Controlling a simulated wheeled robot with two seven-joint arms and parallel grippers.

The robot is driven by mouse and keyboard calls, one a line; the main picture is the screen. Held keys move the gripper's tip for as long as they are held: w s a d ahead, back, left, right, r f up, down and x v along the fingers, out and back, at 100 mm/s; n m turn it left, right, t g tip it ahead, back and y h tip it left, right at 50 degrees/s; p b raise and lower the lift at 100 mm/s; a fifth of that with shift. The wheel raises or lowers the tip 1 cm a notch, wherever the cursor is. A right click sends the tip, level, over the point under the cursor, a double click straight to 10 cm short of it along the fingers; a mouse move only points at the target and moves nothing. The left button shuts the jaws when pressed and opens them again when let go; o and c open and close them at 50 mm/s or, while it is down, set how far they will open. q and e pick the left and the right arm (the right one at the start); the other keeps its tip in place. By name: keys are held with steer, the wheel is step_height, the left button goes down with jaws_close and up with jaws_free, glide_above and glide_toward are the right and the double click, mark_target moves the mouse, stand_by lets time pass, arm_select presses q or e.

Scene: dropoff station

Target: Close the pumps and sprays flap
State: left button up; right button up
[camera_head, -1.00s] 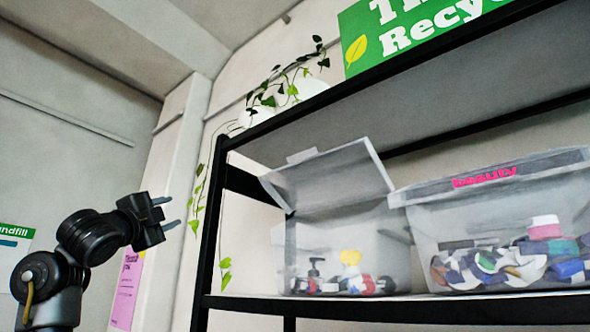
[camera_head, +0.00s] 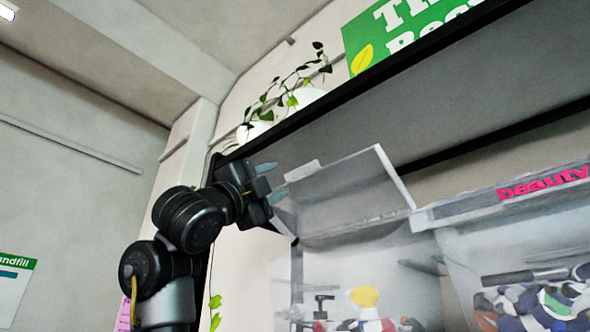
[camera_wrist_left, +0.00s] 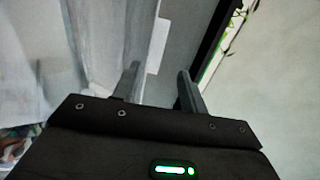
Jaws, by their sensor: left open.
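The flap (camera_head: 345,195) of the pumps and sprays bin is a translucent panel, raised and tilted above its clear bin (camera_head: 345,268). Pump and spray bottles, one with a yellow top (camera_head: 364,296), stand inside the bin. My left gripper (camera_head: 271,182) is open and empty, beside the left edge of the flap in the head view. I cannot tell whether it touches the flap. In the left wrist view its two fingers (camera_wrist_left: 158,85) are apart, with translucent plastic to their left. My right gripper is not in view.
The beauty bin (camera_head: 520,240) stands to the right. The black shelf frame (camera_head: 330,108) runs above both bins. A hanging plant (camera_head: 290,88) is on top. A pink poster (camera_head: 124,314) shows at the lower left, partly behind my arm.

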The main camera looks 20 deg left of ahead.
mark_target(301, 172)
arm_select(q)
steer(key=p+x, duration=0.4)
steer(key=x, duration=0.3)
steer(key=shift+w+d+f, duration=0.1)
steer(key=shift+f, duration=0.05)
steer(key=shift+w+p, duration=0.2)
steer(key=shift+p, duration=0.1)
steer(key=shift+w+d+r, duration=0.1)
steer(key=shift+w+r, duration=0.1)
steer(key=shift+r, duration=0.1)
steer(key=shift+w, duration=0.1)
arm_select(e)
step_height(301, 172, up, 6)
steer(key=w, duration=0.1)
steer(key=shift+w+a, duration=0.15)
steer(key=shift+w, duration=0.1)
arm_select(q)
jaws_close()
